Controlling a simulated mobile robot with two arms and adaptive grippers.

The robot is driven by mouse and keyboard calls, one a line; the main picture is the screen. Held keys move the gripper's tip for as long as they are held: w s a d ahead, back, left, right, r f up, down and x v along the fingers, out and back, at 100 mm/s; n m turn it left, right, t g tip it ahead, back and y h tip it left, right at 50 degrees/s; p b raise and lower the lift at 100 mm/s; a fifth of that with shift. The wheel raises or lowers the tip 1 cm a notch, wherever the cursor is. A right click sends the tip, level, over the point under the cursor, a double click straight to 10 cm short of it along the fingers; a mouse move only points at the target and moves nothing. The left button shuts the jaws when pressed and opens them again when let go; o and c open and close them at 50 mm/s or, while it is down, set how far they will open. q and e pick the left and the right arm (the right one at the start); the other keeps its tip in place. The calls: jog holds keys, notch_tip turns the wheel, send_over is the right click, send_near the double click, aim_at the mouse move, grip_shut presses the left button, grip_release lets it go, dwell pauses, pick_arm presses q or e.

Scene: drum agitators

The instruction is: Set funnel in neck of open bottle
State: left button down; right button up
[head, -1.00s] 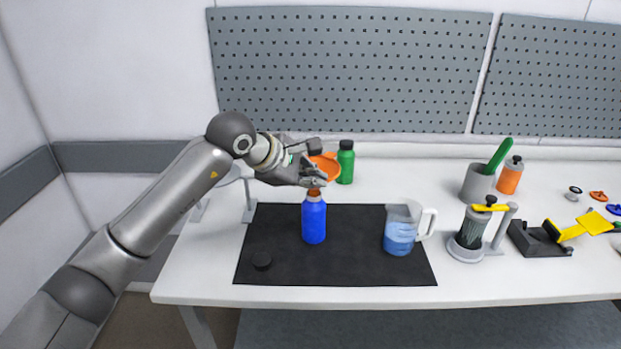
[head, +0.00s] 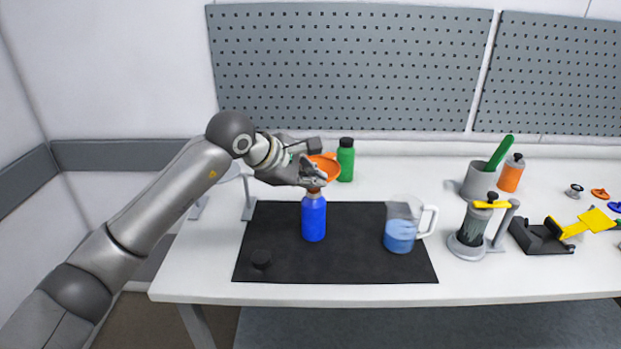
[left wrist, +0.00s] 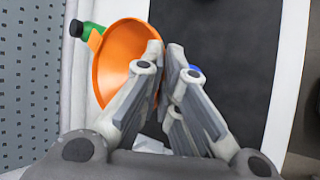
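An orange funnel (head: 328,163) is at my left gripper (head: 313,178), above the blue bottle (head: 314,220). The bottle stands upright and uncapped on the black mat. In the left wrist view the funnel's wide mouth (left wrist: 112,58) lies left of the fingers, and my left gripper (left wrist: 165,48) is closed on the funnel's edge or stem. Only a sliver of the bottle (left wrist: 194,68) shows behind a finger. An orange-brown part shows between fingers and bottle top. I cannot tell whether the spout is inside the neck. My right gripper is not in view.
A black cap (head: 261,259) lies on the mat (head: 345,265). A clear jug (head: 400,236) with blue liquid stands to the right on it. A green bottle (head: 346,160) stands just behind the funnel. A grey holder (head: 478,182) and a press-like device (head: 470,232) are further right.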

pick_arm(q)
jog(key=shift+f+b, duration=0.2)
jog(key=shift+b, duration=0.1)
dwell(0.4)
jog(key=c, duration=1.2)
grip_release()
jog(key=shift+c, duration=0.2)
jog(key=s+r, duration=0.4)
jog(key=shift+a+r, duration=0.2)
jog(key=shift+r, duration=0.1)
